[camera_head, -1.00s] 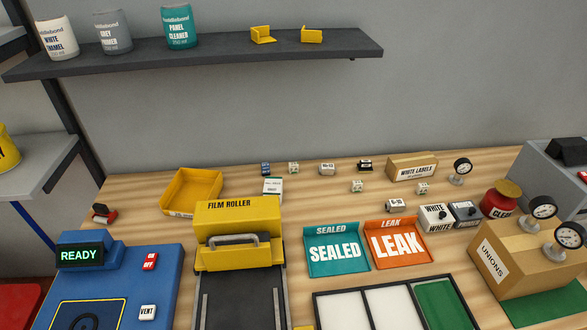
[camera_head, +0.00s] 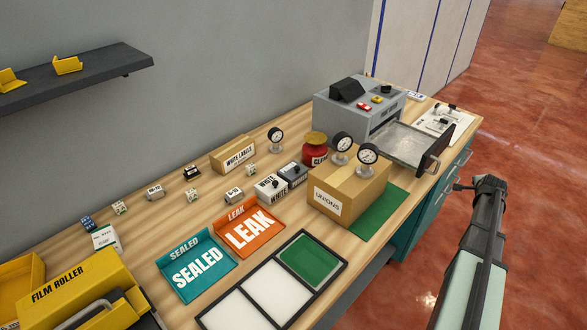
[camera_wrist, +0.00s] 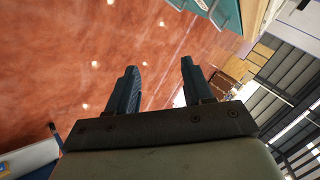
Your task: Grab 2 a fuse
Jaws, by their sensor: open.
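Several small labelled parts lie along the back of the wooden bench, among them a white block (camera_head: 155,192), a black one (camera_head: 192,171), a blue one (camera_head: 87,223) and a white one (camera_head: 234,196). Their labels are too small to read, so I cannot tell which, if any, is a fuse. My gripper (camera_head: 489,184) is off the bench's right side, above the red floor and away from these parts. In the wrist view my gripper (camera_wrist: 157,68) has its two fingers apart with nothing between them.
On the bench are a film roller (camera_head: 75,287), sealed tray (camera_head: 196,268), leak tray (camera_head: 249,232), unions box (camera_head: 345,195) with gauges and a red can (camera_head: 315,152). A grey machine (camera_head: 350,115) with an extended tray stands behind right. A shelf (camera_head: 100,75) overhangs left.

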